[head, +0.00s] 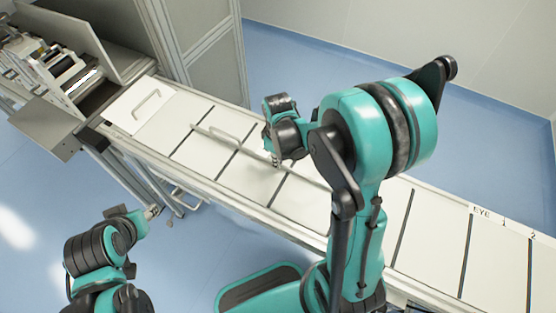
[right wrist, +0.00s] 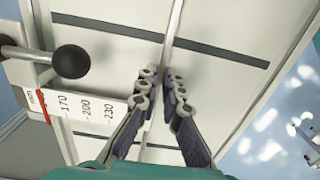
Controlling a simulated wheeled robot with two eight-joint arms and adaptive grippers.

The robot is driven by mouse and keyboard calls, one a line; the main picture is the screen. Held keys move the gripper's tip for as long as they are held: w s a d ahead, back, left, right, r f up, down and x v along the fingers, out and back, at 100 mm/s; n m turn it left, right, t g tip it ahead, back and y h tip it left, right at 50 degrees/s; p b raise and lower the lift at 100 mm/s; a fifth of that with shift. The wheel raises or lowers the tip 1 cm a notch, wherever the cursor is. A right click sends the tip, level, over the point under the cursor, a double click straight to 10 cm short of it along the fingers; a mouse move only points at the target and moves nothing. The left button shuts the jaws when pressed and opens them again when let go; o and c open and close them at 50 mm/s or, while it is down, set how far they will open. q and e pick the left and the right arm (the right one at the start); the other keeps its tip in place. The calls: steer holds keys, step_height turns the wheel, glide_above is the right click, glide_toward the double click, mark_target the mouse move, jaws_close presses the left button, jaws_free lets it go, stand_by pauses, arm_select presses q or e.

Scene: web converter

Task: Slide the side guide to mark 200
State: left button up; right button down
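The side guide (head: 230,141) is a long thin pale rail running along the white conveyor bed in the head view. In the right wrist view the guide (right wrist: 174,30) runs up between the fingers of my right gripper (right wrist: 162,85). The fingertips sit close on both sides of it and look shut on it. In the head view my right gripper (head: 275,158) is down at the rail. A white scale (right wrist: 84,110) reads 170, 200 and 230, with a red line on the side before 170. My left gripper (head: 150,212) is beside the bed; its fingers are unclear.
A black ball knob (right wrist: 70,61) on a pale arm is beside the scale. A white plate with a handle (head: 148,105) is at the bed's left end, near the roller machine (head: 65,65). Dark lines cross the bed. Blue floor is open around it.

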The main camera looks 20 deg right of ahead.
steer(key=shift+w+d+b, duration=0.15)
steer(key=shift+w+d, duration=0.65)
steer(key=shift+d, duration=0.2)
steer(key=shift+w+d+b, duration=0.15)
steer(key=shift+w+d, duration=0.6)
steer(key=shift+d, duration=0.2)
steer(key=shift+w+d+r, duration=0.1)
steer(key=shift+w+d, duration=0.1)
steer(key=shift+w+d+r, duration=0.1)
steer(key=shift+w+d, duration=0.1)
steer(key=shift+d, duration=0.05)
steer(key=shift+w+d, duration=0.25)
steer(key=shift+d, duration=0.1)
stand_by(0.8)
steer(key=c, duration=1.7)
jaws_free()
steer(key=shift+d, duration=0.15)
steer(key=shift+c, duration=0.2)
steer(key=shift+o, duration=0.7)
steer(key=shift+w+d+f, duration=0.2)
steer(key=shift+d+f, duration=0.05)
steer(key=shift+s+a, duration=0.2)
steer(key=shift+a, duration=0.1)
steer(key=shift+a+r, duration=0.1)
